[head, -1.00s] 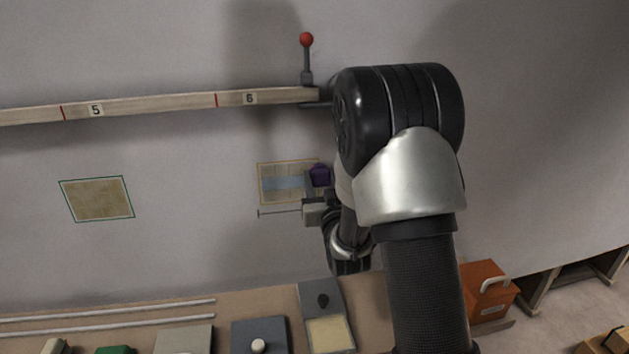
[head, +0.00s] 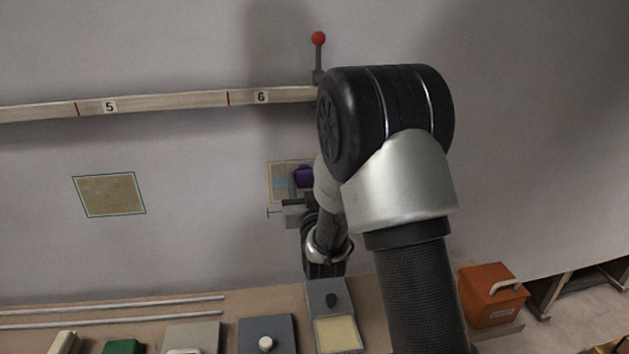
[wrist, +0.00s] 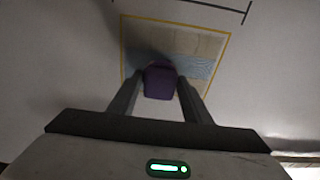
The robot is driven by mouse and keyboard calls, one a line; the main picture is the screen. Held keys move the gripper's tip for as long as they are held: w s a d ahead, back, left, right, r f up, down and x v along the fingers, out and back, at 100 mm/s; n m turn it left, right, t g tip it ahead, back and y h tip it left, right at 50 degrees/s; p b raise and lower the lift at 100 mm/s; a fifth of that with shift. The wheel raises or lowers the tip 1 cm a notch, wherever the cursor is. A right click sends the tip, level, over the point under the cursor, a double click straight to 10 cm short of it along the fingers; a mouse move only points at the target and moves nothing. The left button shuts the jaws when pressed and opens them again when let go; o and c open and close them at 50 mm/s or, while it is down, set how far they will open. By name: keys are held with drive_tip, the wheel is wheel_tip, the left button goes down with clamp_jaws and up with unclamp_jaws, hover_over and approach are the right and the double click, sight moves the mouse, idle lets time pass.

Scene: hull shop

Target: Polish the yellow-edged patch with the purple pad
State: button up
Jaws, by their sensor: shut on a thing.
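The yellow-edged patch (head: 278,167) is on the grey wall, partly hidden behind my arm in the head view. In the wrist view the patch (wrist: 205,45) shows a yellow outline, a tan face and a bluish band across its lower part. My gripper (wrist: 160,84) is shut on the purple pad (wrist: 159,82), which lies over the lower left part of the patch in this view. The purple pad (head: 304,176) also shows in the head view, in front of the patch. I cannot tell whether the pad touches the wall.
A green-edged patch (head: 110,195) is on the wall to the left. A numbered wooden rail (head: 170,101) runs above, with a red-knobbed lever (head: 318,40) at its right end. A bench (head: 255,302) below holds several blocks and trays. An orange box (head: 492,296) stands at right.

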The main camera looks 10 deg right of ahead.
sight(271, 189)
drive_tip(key=shift+a, duration=4.35)
drive_tip(key=shift+f, duration=1)
drive_tip(key=shift+d+f, duration=0.15)
drive_tip(key=shift+d, duration=1.55)
drive_tip(key=shift+d+f, duration=0.9)
drive_tip(key=shift+d, duration=4.85)
drive_tip(key=shift+a, duration=7.4)
drive_tip(key=o, duration=0.4)
drive_tip(key=c, duration=0.4)
